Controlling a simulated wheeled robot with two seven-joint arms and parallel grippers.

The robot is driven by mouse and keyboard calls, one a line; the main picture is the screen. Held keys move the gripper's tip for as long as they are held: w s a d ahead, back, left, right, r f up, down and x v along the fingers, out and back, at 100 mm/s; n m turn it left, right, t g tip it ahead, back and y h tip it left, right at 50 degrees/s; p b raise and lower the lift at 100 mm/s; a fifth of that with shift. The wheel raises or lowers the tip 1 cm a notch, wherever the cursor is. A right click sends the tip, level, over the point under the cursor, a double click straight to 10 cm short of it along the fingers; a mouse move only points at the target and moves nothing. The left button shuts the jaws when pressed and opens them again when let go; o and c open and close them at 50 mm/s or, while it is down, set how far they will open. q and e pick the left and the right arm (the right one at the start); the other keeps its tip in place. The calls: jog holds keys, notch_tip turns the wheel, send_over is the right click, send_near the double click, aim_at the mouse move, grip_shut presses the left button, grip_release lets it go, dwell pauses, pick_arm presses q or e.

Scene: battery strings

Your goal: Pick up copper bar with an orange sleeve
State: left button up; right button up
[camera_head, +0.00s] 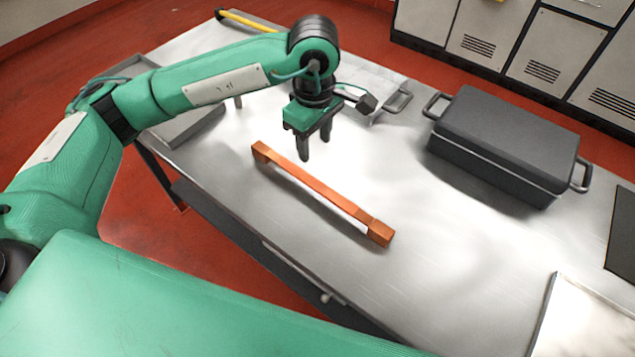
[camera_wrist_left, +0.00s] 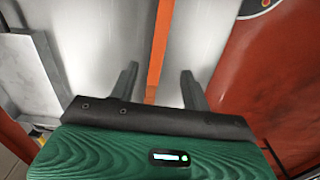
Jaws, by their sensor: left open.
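The copper bar with an orange sleeve (camera_head: 318,187) lies on the metal table (camera_head: 440,270), running diagonally from upper left to lower right, with copper ends. My left gripper (camera_head: 316,152) is open and empty, pointing down above the table near the bar's upper-left half. In the left wrist view the bar (camera_wrist_left: 158,50) runs between the two open fingers (camera_wrist_left: 157,82), apart from both. My right gripper is not in view.
A dark grey case (camera_head: 505,145) with side handles stands on the table at the right. A tray (camera_head: 185,130) lies behind my left arm, and another (camera_head: 585,320) is at the lower right. The table around the bar is clear.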

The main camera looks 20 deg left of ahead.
pick_arm(q)
send_over(317, 184)
jog(key=f, duration=0.4)
jog(key=f+p, duration=0.1)
jog(key=f, duration=0.2)
jog(key=shift+s+a+f, duration=0.15)
jog(key=shift+a+f, duration=0.05)
jog(key=shift+f, duration=0.2)
notch_tip(317, 184, down, 4)
jog(key=shift+d+f+p, duration=0.1)
jog(key=shift+p, duration=0.55)
jog(key=shift+f, duration=0.55)
jog(key=c, duration=0.9)
jog(key=shift+r, duration=0.1)
grip_shut()
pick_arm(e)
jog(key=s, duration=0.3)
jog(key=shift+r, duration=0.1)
